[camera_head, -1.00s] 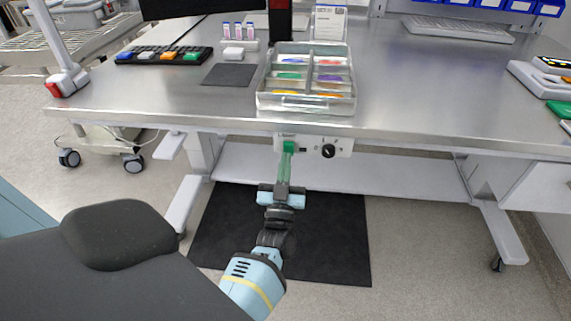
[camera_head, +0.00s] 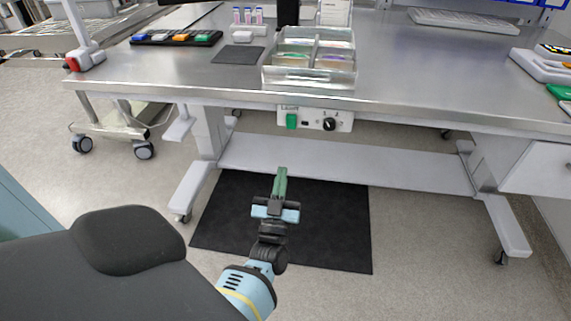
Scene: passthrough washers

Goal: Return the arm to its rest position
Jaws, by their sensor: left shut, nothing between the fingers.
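My left arm reaches in from the lower left, light blue and black. Its gripper (camera_head: 281,174) has green fingers held together, with nothing between them. It is below and in front of the table's front edge, over the black floor mat (camera_head: 335,225) in the picture. It is apart from the small control box (camera_head: 315,120) under the table edge, which has a green switch (camera_head: 291,121) and a black knob (camera_head: 329,124). My right gripper is not in view.
The steel table (camera_head: 420,75) holds a clear divided tray (camera_head: 310,82), a dark pad (camera_head: 238,54) and a black rack of coloured blocks (camera_head: 177,38). A white lower shelf (camera_head: 350,165) spans the legs. The floor around the mat is free.

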